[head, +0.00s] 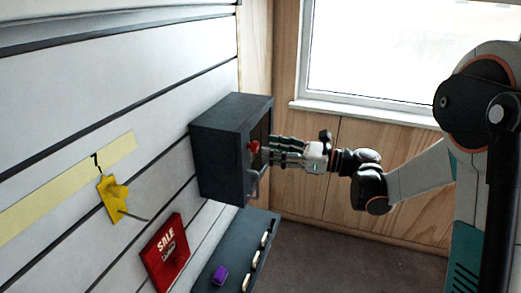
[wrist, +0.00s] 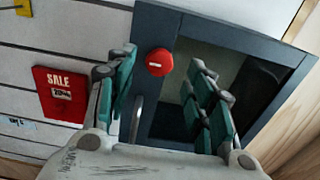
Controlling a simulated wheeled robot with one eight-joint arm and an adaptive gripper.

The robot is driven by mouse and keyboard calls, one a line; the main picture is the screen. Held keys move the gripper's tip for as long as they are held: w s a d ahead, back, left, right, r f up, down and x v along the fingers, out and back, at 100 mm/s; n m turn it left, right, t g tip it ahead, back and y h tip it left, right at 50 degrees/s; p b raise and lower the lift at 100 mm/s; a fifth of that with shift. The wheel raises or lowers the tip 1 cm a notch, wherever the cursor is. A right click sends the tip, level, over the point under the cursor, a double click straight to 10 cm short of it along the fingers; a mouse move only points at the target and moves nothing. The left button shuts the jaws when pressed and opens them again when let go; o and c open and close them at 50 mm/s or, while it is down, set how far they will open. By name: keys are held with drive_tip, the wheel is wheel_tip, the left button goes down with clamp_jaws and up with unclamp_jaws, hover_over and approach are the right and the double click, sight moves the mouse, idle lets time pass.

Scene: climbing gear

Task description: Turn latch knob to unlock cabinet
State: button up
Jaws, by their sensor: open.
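A dark grey cabinet (head: 220,145) is fixed to the slatted wall, and its front frame also shows in the wrist view (wrist: 240,35). A red latch knob (head: 253,146) sits on the cabinet front; in the wrist view the knob (wrist: 159,62) has a small pale mark on its face. A grey handle (head: 252,183) is below the knob. My gripper (head: 272,152) is in front of the cabinet, pointing at the knob. In the wrist view its green-padded fingers (wrist: 165,85) are spread, with the knob showing between and beyond their tips. I cannot tell whether they touch anything.
A dark shelf (head: 240,250) with a purple hold (head: 219,275) and several pale pieces is below the cabinet. A red SALE sign (head: 166,252) and a yellow hold (head: 112,198) are on the wall to the left. A window (head: 380,60) is behind my arm.

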sight(258, 147)
drive_tip(key=shift+x, duration=2.25)
drive_tip(key=c, duration=1)
